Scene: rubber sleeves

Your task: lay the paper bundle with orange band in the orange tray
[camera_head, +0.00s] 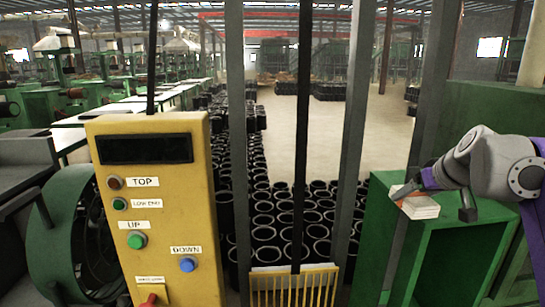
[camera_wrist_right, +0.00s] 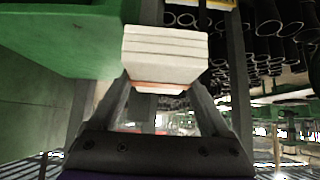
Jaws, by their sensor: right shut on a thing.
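The paper bundle (camera_head: 418,207) is a white stack with an orange band, at the right of the head view. My right gripper (camera_head: 432,203) is shut on it and holds it in front of the green cabinet's upper part. In the right wrist view the white bundle (camera_wrist_right: 165,52) sits between the far ends of the two fingers of my right gripper (camera_wrist_right: 165,85), with a strip of the orange band showing at its lower edge. I cannot make out an orange tray in either view. My left gripper is not in view.
A green open-fronted cabinet (camera_head: 385,225) stands below and beside the bundle. A yellow control panel (camera_head: 155,215) stands at the left. Grey posts and a yellow slatted guard (camera_head: 295,288) are in the middle. Several black rubber sleeves (camera_head: 275,225) stand on the floor behind.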

